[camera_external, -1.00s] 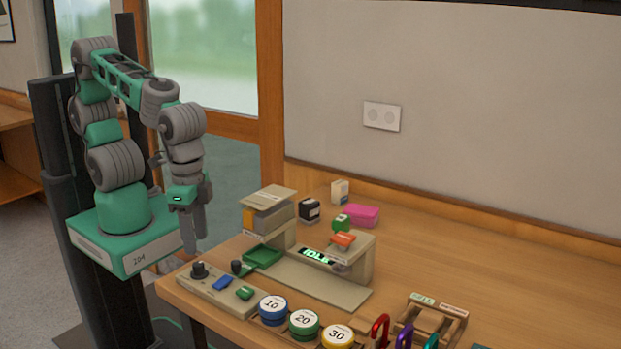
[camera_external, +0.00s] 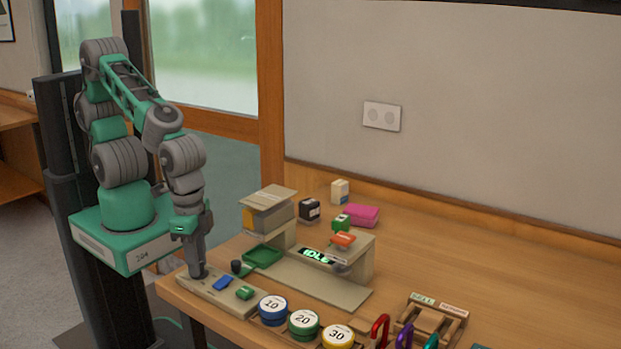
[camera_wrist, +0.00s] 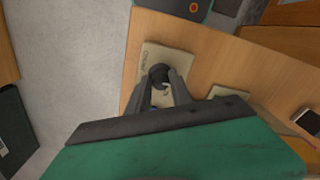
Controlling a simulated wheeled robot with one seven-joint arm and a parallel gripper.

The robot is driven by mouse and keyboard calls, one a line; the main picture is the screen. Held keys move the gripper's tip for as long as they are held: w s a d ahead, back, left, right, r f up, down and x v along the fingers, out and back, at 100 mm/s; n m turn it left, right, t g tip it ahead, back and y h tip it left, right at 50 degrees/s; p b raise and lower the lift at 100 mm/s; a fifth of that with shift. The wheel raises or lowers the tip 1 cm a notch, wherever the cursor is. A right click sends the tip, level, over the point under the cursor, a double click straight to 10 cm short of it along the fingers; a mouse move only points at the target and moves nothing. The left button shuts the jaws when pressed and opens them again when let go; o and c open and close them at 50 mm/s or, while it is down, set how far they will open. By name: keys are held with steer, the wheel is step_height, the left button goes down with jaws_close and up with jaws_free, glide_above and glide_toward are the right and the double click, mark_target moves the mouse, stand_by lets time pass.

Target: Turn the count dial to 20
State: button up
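The count dial is a small dark knob (camera_wrist: 158,72) on the beige control panel (camera_wrist: 150,55), beside a printed label too blurred to read fully. In the external view the panel (camera_external: 212,290) lies at the table's front left corner, and the dial is mostly hidden by my gripper. My gripper (camera_external: 198,270) points down over the dial's place. In the wrist view its two fingers (camera_wrist: 162,82) stand apart, one on each side of the dial; I cannot tell whether they touch it. The dial's setting cannot be read.
A blue button (camera_external: 222,283) and a green button (camera_external: 244,293) sit on the panel, right of my gripper. A small dark knob (camera_external: 237,266) stands behind them. A display (camera_external: 318,257) reads IDLE. Round pieces marked 10 (camera_external: 273,305), 20 (camera_external: 303,320) and 30 (camera_external: 338,334) stand farther right.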

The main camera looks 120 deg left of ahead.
jaws_close()
steer(key=shift+w+m, duration=0.1)
steer(key=shift+m, duration=0.4)
steer(key=m, duration=0.4)
steer(key=shift+r+m, duration=0.1)
steer(key=shift+m, duration=0.2)
steer(key=m, duration=0.6)
steer(key=shift+p, duration=0.35)
steer(key=shift+t, duration=0.3)
steer(key=o, duration=0.6)
jaws_free()
steer(key=shift+o, duration=0.2)
